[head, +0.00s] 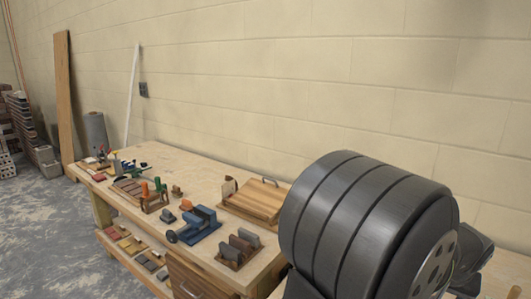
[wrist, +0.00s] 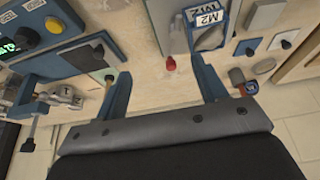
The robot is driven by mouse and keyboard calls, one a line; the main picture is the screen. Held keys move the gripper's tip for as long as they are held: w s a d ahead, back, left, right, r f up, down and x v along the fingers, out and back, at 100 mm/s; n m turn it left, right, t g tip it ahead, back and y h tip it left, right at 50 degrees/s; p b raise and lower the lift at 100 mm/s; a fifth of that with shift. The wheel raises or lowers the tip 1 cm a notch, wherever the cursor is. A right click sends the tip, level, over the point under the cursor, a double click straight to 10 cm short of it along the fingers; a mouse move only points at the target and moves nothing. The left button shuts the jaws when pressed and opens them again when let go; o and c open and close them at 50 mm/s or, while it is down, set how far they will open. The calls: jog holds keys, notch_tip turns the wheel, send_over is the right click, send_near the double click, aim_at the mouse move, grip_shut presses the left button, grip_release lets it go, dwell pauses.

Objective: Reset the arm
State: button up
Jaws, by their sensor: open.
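My gripper (wrist: 160,67) shows in the wrist view with its two blue fingers spread wide apart. Nothing is held between them. In the head view the gripper is not visible. A large dark ribbed cylinder, part of my own arm, fills the lower right there and hides part of the bench.
A wooden workbench (head: 205,180) along the block wall holds a blue vise (head: 200,225), a slatted wooden box (head: 257,201) and several small tools. In the wrist view a blue-framed item marked M2 (wrist: 209,39) lies near the right finger. Blue clamp-like hardware (wrist: 62,64) is at left.

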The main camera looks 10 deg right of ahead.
jog(key=shift+n, duration=0.3)
jog(key=w+a, duration=0.1)
jog(key=w, duration=0.2)
jog(key=w+a+f, duration=0.1)
jog(key=w, duration=0.3)
jog(key=w+a, duration=0.1)
jog(key=w, duration=0.2)
jog(key=shift+w+f, duration=0.2)
jog(key=shift+f, duration=0.05)
jog(key=w+a+f, duration=0.2)
jog(key=w+a, duration=0.2)
jog(key=w, duration=0.4)
jog(key=w+a+f, duration=0.3)
jog(key=w+a, duration=0.2)
jog(key=w, duration=0.3)
jog(key=shift+f, duration=0.25)
